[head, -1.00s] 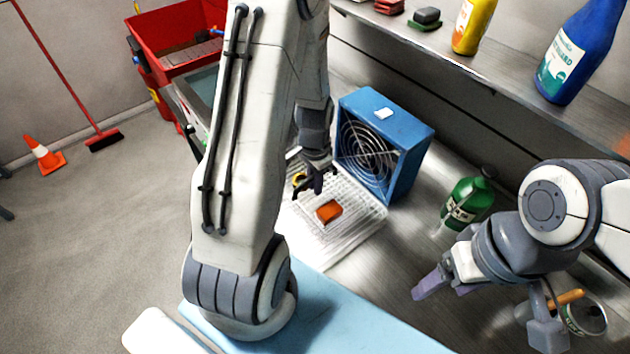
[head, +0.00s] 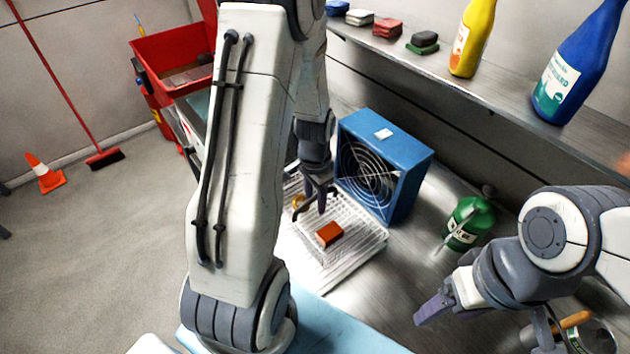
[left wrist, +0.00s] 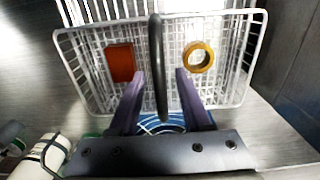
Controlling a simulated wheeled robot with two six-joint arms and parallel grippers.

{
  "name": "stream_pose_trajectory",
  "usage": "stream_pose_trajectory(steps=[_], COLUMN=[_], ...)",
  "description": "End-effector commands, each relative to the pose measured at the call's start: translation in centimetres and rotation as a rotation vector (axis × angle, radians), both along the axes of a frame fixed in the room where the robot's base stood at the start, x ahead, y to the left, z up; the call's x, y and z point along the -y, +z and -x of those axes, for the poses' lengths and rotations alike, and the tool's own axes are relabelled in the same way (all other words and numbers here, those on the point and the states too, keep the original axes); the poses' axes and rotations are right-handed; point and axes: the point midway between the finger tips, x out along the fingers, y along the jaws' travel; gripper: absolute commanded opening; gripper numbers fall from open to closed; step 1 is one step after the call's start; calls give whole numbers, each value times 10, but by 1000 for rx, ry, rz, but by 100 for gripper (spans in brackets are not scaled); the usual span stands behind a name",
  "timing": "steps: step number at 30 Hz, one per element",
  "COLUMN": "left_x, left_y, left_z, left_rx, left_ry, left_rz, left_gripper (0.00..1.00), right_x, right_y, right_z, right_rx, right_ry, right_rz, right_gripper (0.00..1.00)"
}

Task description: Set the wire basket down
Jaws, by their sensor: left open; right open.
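The white wire basket (head: 355,262) sits on the steel counter in front of the blue fan, and it also shows in the left wrist view (left wrist: 85,95). An orange-red block (head: 330,234) and a yellow ring (left wrist: 198,57) lie in it. Its dark arched handle (left wrist: 157,60) passes between the fingers of my left gripper (left wrist: 160,92) in the left wrist view. There the fingers are apart, with gaps beside the handle. In the head view my left gripper (head: 316,198) points down over the basket. My right gripper (head: 433,309) is open and empty over the counter at the right.
The blue box fan (head: 400,175) stands right behind the basket. A green bottle (head: 468,222) stands to the right, with a can (head: 592,338) near the lower right corner. A shelf with bottles (head: 470,38) runs above. Bare counter lies between the basket and the green bottle.

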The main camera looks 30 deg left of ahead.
Motion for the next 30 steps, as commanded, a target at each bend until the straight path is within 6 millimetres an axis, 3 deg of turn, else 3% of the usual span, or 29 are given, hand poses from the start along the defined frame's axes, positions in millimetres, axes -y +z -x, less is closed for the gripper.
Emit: stream_pose_trajectory(steps=[12,22,26,30], left_x=[-1,2,35,109], left_y=[81,99,106,122], left_z=[-1,0,4,28], left_rx=[5,1,9,24], left_ry=[0,-3,-38,-115], left_rz=[-2,0,4,19], left_gripper=[48,48,48,48], right_x=[0,0,0,0], right_y=[-16,-17,-17,-17], right_z=[0,0,0,0], right_rx=[0,0,0,0], right_ry=[-2,-2,-2,-2], right_rz=[0,0,0,0], right_gripper=[72,72,72,72])
